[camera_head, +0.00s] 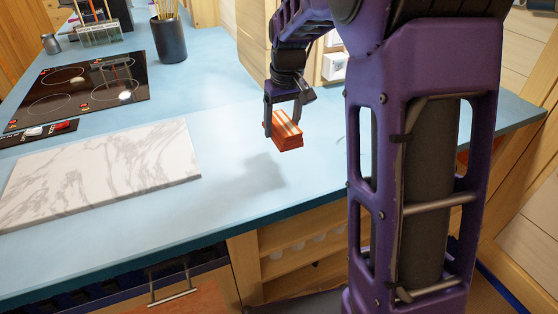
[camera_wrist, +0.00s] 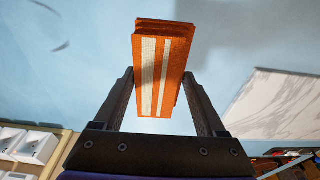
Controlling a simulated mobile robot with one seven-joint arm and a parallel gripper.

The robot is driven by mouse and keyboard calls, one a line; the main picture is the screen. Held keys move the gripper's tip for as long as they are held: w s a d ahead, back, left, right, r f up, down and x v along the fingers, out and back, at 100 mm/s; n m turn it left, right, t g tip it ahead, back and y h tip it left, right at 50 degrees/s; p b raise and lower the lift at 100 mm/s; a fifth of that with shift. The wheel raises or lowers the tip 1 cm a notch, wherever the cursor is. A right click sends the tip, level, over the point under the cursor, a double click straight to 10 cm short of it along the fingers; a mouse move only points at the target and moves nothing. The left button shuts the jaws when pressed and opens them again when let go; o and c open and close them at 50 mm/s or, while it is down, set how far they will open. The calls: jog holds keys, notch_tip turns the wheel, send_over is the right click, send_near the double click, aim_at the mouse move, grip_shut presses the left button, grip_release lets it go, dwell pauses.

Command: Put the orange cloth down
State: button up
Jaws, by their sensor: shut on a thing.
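The orange cloth (camera_head: 287,132) is a folded stack with pale stripes. My gripper (camera_head: 284,122) is shut on it and points down over the blue countertop (camera_head: 240,110). The cloth also shows in the wrist view (camera_wrist: 163,65), between the two fingers of my gripper (camera_wrist: 160,95). A shadow lies on the countertop to the left of the cloth, and the cloth looks held above the surface. The exact height is hard to tell.
A marble board (camera_head: 100,170) lies on the counter at the left. A black cooktop (camera_head: 80,88) and a dark utensil cup (camera_head: 169,40) are farther back. The counter around the cloth is bare. White sockets (camera_head: 334,66) are on the wooden wall behind my arm.

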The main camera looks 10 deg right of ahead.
aim_at(285, 126)
notch_tip(285, 126, down, 9)
jog(key=shift+r+b, duration=0.1)
jog(key=shift+b, duration=0.5)
jog(key=shift+f, duration=0.2)
jog(key=o, duration=1.3)
jog(key=shift+c, duration=0.2)
jog(key=r, duration=0.4)
jog(key=s+r+p, duration=0.1)
jog(key=r, duration=0.7)
jog(key=shift+s+d+r+p, duration=0.15)
jog(key=shift+s+d+p, duration=0.05)
jog(key=shift+s+p, duration=0.2)
